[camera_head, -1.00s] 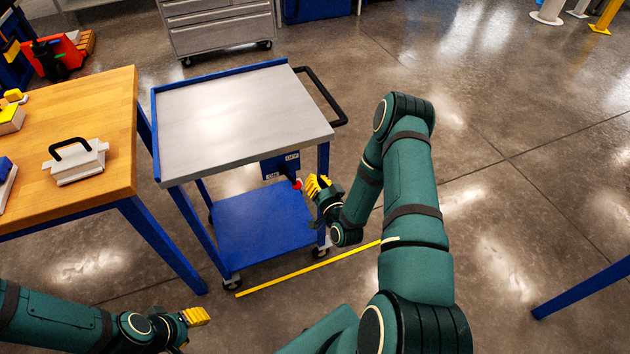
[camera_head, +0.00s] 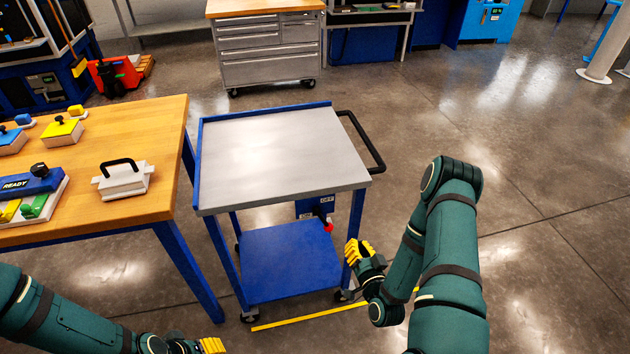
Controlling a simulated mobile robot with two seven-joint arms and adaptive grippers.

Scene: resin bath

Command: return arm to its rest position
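My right arm reaches in from the lower right. Its gripper (camera_head: 359,252) has yellow fingers and hangs just right of the cart's right front leg, below the cart top. The fingers look close together, but I cannot tell whether they are open or shut. No object shows in them. My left gripper (camera_head: 212,345) shows only as a bit of yellow finger at the bottom edge, low in front of the wooden table. Most of it is cut off, so its state is not clear.
A blue cart with a bare grey top (camera_head: 280,155) stands ahead, with a black handle (camera_head: 363,142) and a switch box (camera_head: 315,207) with a red knob. A wooden table (camera_head: 150,130) at left holds a white block with a black handle (camera_head: 124,179). Open floor lies right.

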